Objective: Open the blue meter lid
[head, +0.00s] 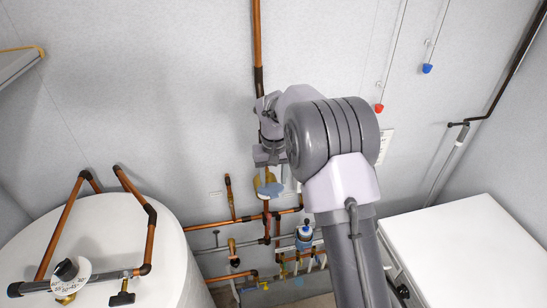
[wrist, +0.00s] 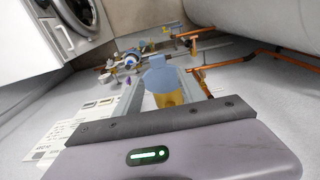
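The blue meter lid (head: 277,189) is a small grey-blue disc on a brass meter (head: 262,184) on the wall pipes. In the wrist view the lid (wrist: 160,77) stands tilted up from the brass body (wrist: 170,100), close in front of my gripper. My gripper (wrist: 164,86) is open, with one pale finger on each side of the lid and meter. I cannot tell whether either finger touches the lid. In the head view my gripper (head: 270,166) is just above the meter, and its fingers are mostly hidden.
Copper pipes (head: 205,226) run along the wall around the meter. A blue-capped fitting (head: 305,236) is below right. A white tank (head: 150,235) with a dial stands left and a white appliance (head: 470,250) right. The wall above is mostly clear.

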